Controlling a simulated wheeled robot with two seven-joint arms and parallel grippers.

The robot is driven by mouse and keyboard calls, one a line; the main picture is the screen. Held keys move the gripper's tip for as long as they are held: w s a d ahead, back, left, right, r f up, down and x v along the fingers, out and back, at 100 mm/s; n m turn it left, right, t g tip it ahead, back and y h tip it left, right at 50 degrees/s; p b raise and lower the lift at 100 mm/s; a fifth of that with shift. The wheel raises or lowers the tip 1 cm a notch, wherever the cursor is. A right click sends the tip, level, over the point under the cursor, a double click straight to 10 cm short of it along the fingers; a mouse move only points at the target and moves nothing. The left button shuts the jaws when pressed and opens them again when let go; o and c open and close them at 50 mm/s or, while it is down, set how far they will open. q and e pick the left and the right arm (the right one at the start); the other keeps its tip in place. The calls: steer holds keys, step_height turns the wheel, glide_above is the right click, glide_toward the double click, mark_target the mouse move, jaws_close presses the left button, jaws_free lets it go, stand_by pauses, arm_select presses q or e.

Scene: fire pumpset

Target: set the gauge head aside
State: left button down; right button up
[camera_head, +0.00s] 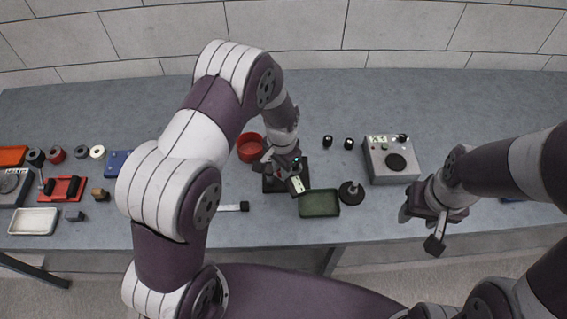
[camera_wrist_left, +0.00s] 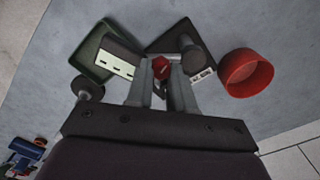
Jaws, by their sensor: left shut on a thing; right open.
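My left gripper (camera_head: 294,182) is shut on a small item, over the black square stand (camera_head: 270,186) and close to the green tray (camera_head: 320,203). In the left wrist view a small red piece (camera_wrist_left: 160,68) shows between the fingers. I take it for part of the gauge head; the fingers hide the rest. The black stand, with an upright dark post (camera_wrist_left: 190,50), lies just beyond the fingertips, and the green tray (camera_wrist_left: 88,58) is to the left. I cannot tell whether the held item touches anything. My right gripper (camera_head: 434,238) is open and empty near the front edge.
A red round bowl (camera_head: 249,147) stands behind my left gripper. A dark disc with a stem (camera_head: 351,193) is right of the tray. A grey gauge box (camera_head: 390,160) stands further right. Several small parts and trays fill the left end. The back of the table is clear.

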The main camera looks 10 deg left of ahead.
arm_select(q)
steer(key=shift+s+a+r+m, duration=0.1)
steer(key=shift+s+r+m, duration=0.05)
steer(key=shift+m, duration=0.65)
steer(key=c, duration=1)
jaws_free()
steer(key=shift+s+a, duration=0.1)
steer(key=shift+s, duration=0.1)
steer(key=shift+r, duration=0.25)
step_height(320, 180, up, 12)
steer(key=shift+r+b, duration=0.1)
steer(key=shift+b, duration=1.05)
